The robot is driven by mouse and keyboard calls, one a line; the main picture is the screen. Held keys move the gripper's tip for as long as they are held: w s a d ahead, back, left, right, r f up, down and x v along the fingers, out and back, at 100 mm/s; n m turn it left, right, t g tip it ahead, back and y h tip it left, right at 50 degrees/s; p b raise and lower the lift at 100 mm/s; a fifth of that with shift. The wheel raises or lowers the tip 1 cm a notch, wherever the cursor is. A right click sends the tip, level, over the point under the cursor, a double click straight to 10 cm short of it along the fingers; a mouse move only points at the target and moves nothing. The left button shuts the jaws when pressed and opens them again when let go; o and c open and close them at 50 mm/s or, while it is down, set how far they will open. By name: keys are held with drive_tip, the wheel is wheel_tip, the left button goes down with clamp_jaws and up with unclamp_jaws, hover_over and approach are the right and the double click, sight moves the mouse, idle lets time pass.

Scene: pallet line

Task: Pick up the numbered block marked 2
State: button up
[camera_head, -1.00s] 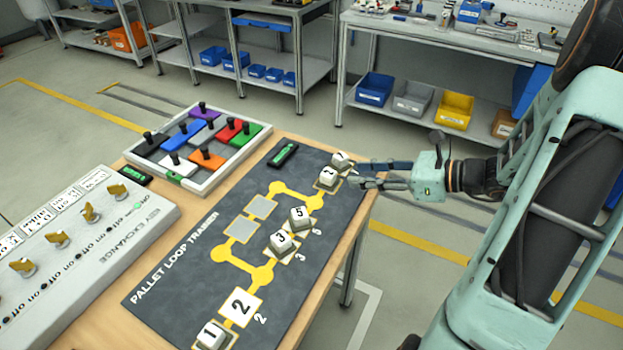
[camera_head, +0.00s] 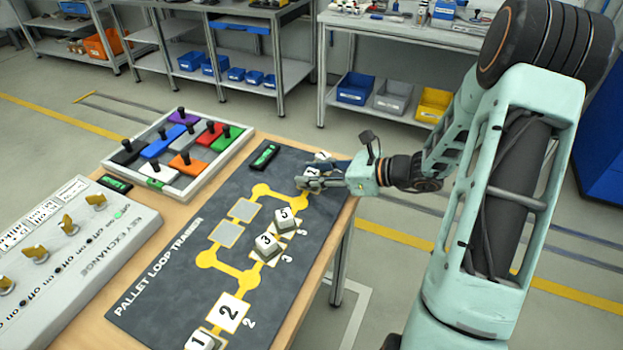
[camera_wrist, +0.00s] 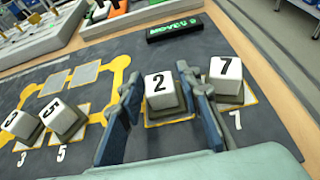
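The white block marked 2 (camera_wrist: 159,90) stands on its pad between the two fingers of my gripper (camera_wrist: 162,98) in the wrist view. The fingers are apart, one on each side of it. A gap shows on the left, and the right finger is very close to the block; I cannot tell if it touches. In the head view my gripper (camera_head: 318,179) is at the mat's far right corner, and the block marked 2 (camera_head: 311,171) is partly hidden by the fingers.
The block marked 7 (camera_wrist: 228,78) stands just right of my right finger. Blocks marked 5 (camera_head: 285,217), 3 (camera_head: 267,244) and 1 (camera_head: 199,339) stand elsewhere on the dark mat (camera_head: 170,290). A tray of coloured pieces (camera_head: 235,156) and a key panel (camera_head: 110,258) are to the left.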

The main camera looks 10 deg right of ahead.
clamp_jaws()
drive_tip(key=shift+r, duration=0.15)
